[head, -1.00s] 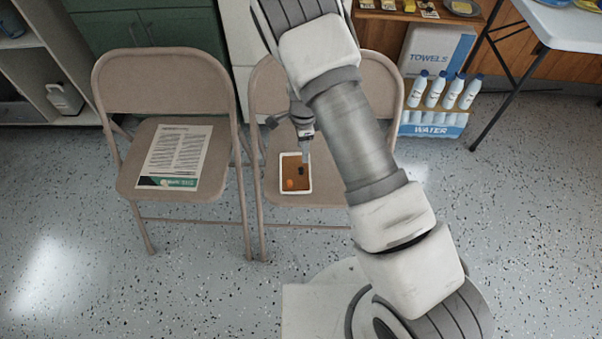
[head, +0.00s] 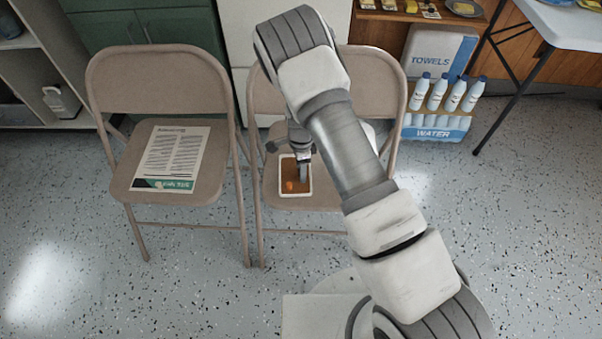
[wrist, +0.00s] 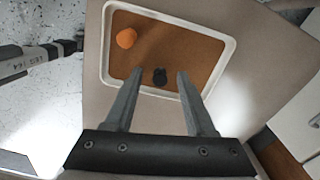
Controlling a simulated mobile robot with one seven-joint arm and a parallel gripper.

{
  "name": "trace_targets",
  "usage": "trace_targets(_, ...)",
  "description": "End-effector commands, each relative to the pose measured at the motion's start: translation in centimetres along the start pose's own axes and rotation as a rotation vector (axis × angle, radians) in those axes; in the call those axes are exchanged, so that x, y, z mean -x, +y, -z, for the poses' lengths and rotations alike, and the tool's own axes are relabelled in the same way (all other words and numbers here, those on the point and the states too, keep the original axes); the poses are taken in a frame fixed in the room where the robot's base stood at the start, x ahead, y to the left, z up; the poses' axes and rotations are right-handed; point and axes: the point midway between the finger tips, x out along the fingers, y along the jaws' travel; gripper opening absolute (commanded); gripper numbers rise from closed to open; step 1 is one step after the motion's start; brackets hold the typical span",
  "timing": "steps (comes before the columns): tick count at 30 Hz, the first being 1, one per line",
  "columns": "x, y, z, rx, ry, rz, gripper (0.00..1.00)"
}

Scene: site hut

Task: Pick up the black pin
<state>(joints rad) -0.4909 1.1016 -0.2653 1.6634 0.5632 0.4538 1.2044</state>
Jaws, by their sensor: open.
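The black pin (wrist: 160,77) is a small dark piece on the brown bottom of a white-rimmed tray (wrist: 233,48), near the tray's lower edge in the wrist view. My gripper (wrist: 154,82) is open, with its two fingers apart and the pin showing between their tips. It cannot be told how high the tips are above the tray. In the head view the tray (head: 309,171) lies on the right chair's seat, and my gripper (head: 303,180) is over it. The pin is hidden there behind the gripper.
An orange round object (wrist: 126,38) lies in the same tray, up and left of the pin. A left chair (head: 212,117) holds a printed sheet (head: 172,160). Water bottles (head: 438,93) stand behind at the right. The floor around the chairs is clear.

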Motion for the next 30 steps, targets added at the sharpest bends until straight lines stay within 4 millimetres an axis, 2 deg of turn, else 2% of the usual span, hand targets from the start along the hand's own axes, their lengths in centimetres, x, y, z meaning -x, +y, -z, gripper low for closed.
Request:
trace_targets(1, 0.1, 0.0, 0.0, 0.0, 0.0, 0.0, 0.55)
trace_targets(2, 0.1, 0.0, 0.0, 0.0, 0.0, 0.0, 0.5)
trace_targets(10, 0.1, 0.0, 0.0, 0.0, 0.0, 0.0, 0.01)
trace_targets(23, 0.1, 0.0, 0.0, 0.0, 0.0, 0.0, 0.0)
trace_targets(30, 1.9, -0.1, 0.0, 0.0, 0.0, 0.003, 0.0)
